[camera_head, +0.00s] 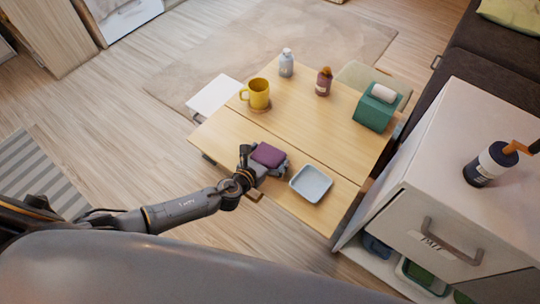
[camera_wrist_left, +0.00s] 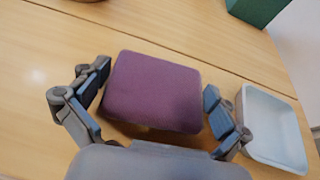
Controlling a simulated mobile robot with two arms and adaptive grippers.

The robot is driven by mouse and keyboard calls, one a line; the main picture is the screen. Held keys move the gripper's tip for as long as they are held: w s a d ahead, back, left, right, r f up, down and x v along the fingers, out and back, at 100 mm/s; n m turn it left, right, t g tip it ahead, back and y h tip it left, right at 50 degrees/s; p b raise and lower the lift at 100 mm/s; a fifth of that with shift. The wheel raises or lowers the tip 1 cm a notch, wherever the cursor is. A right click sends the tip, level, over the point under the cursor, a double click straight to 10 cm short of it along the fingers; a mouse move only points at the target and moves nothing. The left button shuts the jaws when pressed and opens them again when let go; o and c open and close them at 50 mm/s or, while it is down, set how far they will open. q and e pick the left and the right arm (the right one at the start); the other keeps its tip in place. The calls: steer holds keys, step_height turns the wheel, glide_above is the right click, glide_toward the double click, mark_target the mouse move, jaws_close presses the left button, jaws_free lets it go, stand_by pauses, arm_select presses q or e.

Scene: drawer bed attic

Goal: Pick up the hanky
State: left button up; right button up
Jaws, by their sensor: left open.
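The hanky is a folded purple cloth (camera_head: 268,155) near the front edge of the wooden table (camera_head: 222,134). In the left wrist view the purple hanky (camera_wrist_left: 153,91) lies between the two fingers of my left gripper (camera_wrist_left: 155,105). The fingers stand open on either side, with a gap visible beside the cloth. In the head view my left gripper (camera_head: 264,163) reaches in from the left around the hanky. My right gripper is in neither view.
A pale blue dish (camera_head: 311,183) sits close to the right of the hanky. A yellow mug (camera_head: 259,93), two bottles and a green tissue box (camera_head: 375,110) stand farther back. A white drawer cabinet (camera_head: 455,170) is at the right.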

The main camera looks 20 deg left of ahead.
arm_select(q)
steer(key=c, duration=0.8)
steer(key=shift+r, duration=0.1)
